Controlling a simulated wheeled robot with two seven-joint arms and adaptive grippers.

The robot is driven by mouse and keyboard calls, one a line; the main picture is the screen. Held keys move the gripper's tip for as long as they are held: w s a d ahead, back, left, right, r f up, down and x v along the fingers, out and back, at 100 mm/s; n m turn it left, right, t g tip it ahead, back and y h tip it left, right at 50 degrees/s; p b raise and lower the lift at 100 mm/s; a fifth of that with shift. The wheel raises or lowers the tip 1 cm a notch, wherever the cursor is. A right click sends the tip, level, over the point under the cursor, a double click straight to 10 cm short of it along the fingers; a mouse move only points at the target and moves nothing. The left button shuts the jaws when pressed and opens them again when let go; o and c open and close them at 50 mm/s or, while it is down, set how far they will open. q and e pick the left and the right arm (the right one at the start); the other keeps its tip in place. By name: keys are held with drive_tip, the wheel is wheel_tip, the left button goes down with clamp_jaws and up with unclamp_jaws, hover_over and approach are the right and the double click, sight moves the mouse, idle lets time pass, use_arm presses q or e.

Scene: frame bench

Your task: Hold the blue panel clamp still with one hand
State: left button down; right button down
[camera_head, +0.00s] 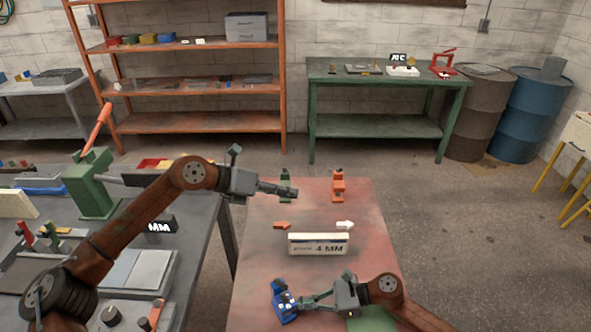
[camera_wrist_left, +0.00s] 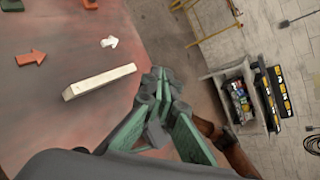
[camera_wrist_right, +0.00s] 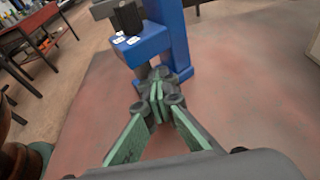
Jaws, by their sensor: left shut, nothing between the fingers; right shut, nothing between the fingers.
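The blue panel clamp (camera_head: 281,304) stands upright near the front left of the red bench top. In the right wrist view the clamp (camera_wrist_right: 178,38) rises just beyond my fingertips, with a dark knob on its near side. My right gripper (camera_head: 304,303) is shut and empty, its tips close beside the clamp's lower part; I cannot tell whether they touch it. It also shows in the right wrist view (camera_wrist_right: 158,92). My left gripper (camera_head: 294,192) is shut and empty above the far part of the bench, near the green clamp. It shows in the left wrist view (camera_wrist_left: 158,85).
A grey bench (camera_head: 190,225) with tools stands at left.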

use_arm(q)
drive_tip(key=s+d+f+m+g+y, duration=0.3)
drive_tip(key=s+d+f+m+y, duration=0.15)
drive_tip(key=s+f, duration=0.35)
drive_tip(key=m+g+y, duration=0.1)
drive_tip(key=m+y, duration=0.1)
drive_tip(key=y, duration=0.5)
approach(285, 298)
drive_tip(key=w+d+f, duration=0.1)
drive_tip(key=w, duration=0.2)
drive_tip(key=shift+n, duration=0.25)
drive_tip(key=shift+w+d+f, duration=0.1)
drive_tip(key=shift+d+f, duration=0.05)
drive_tip(key=shift+f, duration=3.4)
drive_tip(key=shift+s+a, duration=0.3)
drive_tip(key=shift+s, duration=0.15)
drive_tip(key=shift+s+d, duration=0.3)
drive_tip(key=shift+s, duration=0.3)
